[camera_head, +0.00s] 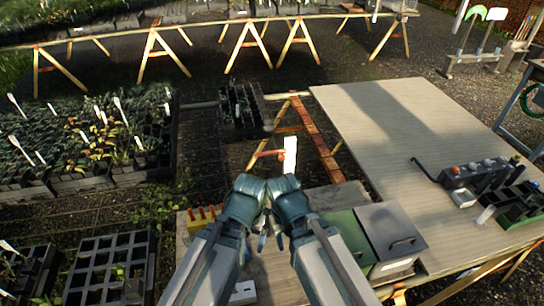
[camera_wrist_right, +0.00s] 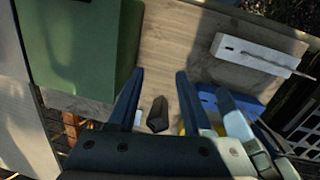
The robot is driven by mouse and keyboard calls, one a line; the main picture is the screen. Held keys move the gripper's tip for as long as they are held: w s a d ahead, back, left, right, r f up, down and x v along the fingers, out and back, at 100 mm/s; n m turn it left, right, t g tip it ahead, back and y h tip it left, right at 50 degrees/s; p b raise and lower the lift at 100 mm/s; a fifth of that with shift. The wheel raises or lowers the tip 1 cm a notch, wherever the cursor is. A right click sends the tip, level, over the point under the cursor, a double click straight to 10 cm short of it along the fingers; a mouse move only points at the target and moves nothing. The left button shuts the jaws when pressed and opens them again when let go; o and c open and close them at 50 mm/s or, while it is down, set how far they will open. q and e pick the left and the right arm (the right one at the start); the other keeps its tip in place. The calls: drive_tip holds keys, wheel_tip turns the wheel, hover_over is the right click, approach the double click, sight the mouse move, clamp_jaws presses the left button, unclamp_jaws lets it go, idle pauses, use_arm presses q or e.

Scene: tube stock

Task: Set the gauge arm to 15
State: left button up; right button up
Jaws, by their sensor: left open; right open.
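An orange-red arm (camera_head: 267,154) reaches left from an upright white plate (camera_head: 290,155), just beyond my grippers in the head view. It looks like the gauge arm, but no scale or number is readable. My left gripper (camera_head: 252,238) and right gripper (camera_head: 277,238) hang close together over the wooden bench, nearer to me than this arm. The right gripper (camera_wrist_right: 156,103) is open in the wrist view. A small dark block (camera_wrist_right: 157,115) shows between its fingers, and I cannot tell whether they touch it. The left gripper (camera_wrist_right: 240,120) shows beside it, open.
A green box (camera_wrist_right: 80,45) stands beside the right gripper. A white block with a thin rod (camera_wrist_right: 262,52) lies on the bench. A grey lidded box (camera_head: 393,235) stands right of my arms. Seedling trays (camera_head: 75,140) fill the left. The pale table (camera_head: 390,125) is largely clear.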

drive_tip(key=shift+o, duration=0.2)
drive_tip(key=shift+o, duration=0.4)
drive_tip(key=shift+w+r, duration=0.1)
drive_tip(key=shift+r, duration=0.1)
drive_tip(key=m+t+y+p, duration=0.2)
drive_tip(key=t+p, duration=0.3)
drive_tip(key=p, duration=1.7)
approach(282, 157)
drive_tip(key=v, duration=0.5)
drive_tip(key=shift+w+d+r, duration=0.1)
drive_tip(key=shift+w+r, duration=0.1)
drive_tip(key=shift+w, duration=0.05)
drive_tip(key=shift+f, duration=0.1)
drive_tip(key=b+x, duration=1.3)
drive_tip(key=shift+f, duration=0.4)
drive_tip(key=shift+s, duration=0.1)
